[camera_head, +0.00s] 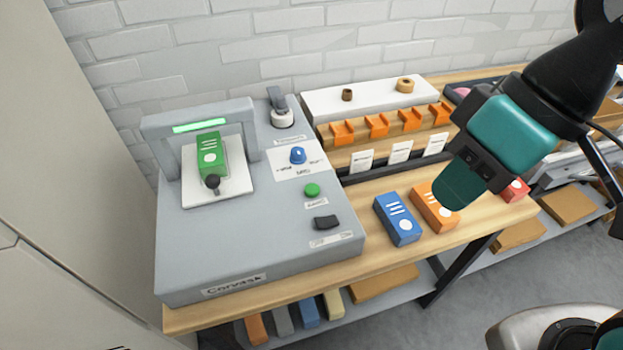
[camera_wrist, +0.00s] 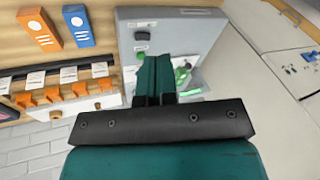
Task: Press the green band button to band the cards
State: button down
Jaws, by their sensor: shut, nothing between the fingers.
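The green band button (camera_head: 312,190) is a small round button on the right part of the grey machine's (camera_head: 195,250) top, between a blue knob (camera_head: 297,155) and a black switch (camera_head: 325,222). A green card pack (camera_head: 208,160) stands on a white plate under the machine's arch, which has a lit green strip. My gripper (camera_head: 458,190) is shut and empty, in the air to the right of the machine, apart from the button. In the wrist view its teal fingers (camera_wrist: 155,62) lie together and cover part of the machine's panel.
A blue box (camera_head: 397,219) and an orange box (camera_head: 433,207) lie on the wooden bench right of the machine. A red box (camera_head: 515,190) is farther right. Orange holders (camera_head: 376,125) and a white ledge (camera_head: 365,98) stand behind. A brick wall closes the back.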

jog(key=m+t+y+p, duration=0.4)
jog(key=m+t, duration=0.1)
jog(key=m, duration=1.8)
send_over(312, 190)
notch_tip(312, 190, down, 13)
jog(key=shift+f+b, duration=0.1)
jog(key=shift+b, duration=0.25)
jog(key=shift+n, duration=0.3)
notch_tip(312, 190, down, 9)
jog(key=b, duration=0.7)
jog(key=shift+r, duration=0.2)
jog(key=shift+f, duration=0.15)
jog(key=shift+f, duration=0.25)
